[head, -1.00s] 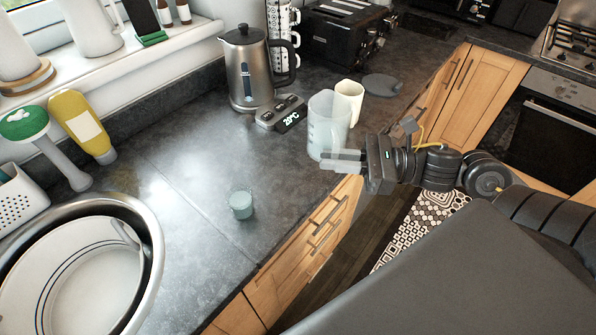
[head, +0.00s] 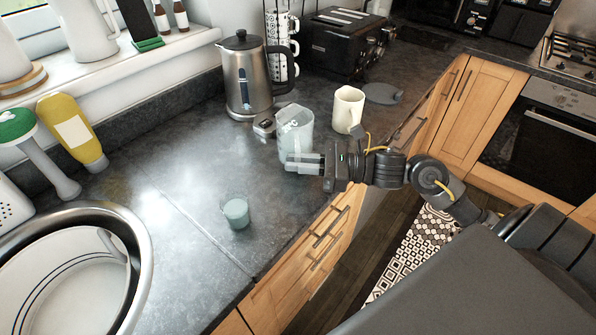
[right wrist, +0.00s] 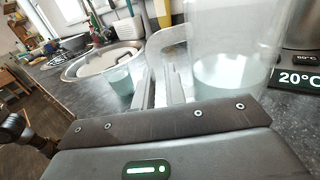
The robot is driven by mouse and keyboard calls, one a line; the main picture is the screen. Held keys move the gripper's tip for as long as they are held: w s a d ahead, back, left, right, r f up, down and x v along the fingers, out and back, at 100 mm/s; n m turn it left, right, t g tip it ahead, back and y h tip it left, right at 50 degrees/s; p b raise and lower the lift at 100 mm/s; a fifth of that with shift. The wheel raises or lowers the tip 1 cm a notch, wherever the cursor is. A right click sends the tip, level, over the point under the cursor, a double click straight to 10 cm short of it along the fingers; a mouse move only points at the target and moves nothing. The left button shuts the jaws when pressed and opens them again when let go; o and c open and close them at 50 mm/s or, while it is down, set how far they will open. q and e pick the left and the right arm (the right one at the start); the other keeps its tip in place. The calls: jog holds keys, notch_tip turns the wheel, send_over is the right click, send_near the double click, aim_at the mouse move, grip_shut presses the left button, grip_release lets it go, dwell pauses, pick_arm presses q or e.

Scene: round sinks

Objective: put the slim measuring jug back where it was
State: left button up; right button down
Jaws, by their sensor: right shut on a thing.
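The slim measuring jug (head: 294,128) is clear, with pale bluish liquid inside. It stands upright in front of the kettle, and I cannot tell whether its base touches the worktop. My right gripper (head: 303,162) is shut on its handle. In the right wrist view the jug (right wrist: 238,40) fills the upper right, and its handle (right wrist: 168,45) runs down between the fingers (right wrist: 164,90). My left gripper is not in view.
A small cup with bluish liquid (head: 236,213) stands nearer on the worktop (head: 185,165). A cream mug (head: 348,108) is behind right of the jug. The kettle (head: 246,80) and a display unit (head: 264,126), partly hidden by the jug, stand behind. The sink (head: 142,250) is left.

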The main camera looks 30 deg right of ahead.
jog(key=f+p, duration=0.1)
jog(key=f, duration=0.2)
jog(key=shift+w+f, duration=0.15)
jog(key=shift+w, duration=0.05)
jog(key=shift+f, duration=0.1)
jog(key=shift+f, duration=0.1)
jog(key=c, duration=1.5)
grip_release()
jog(key=shift+o, duration=0.2)
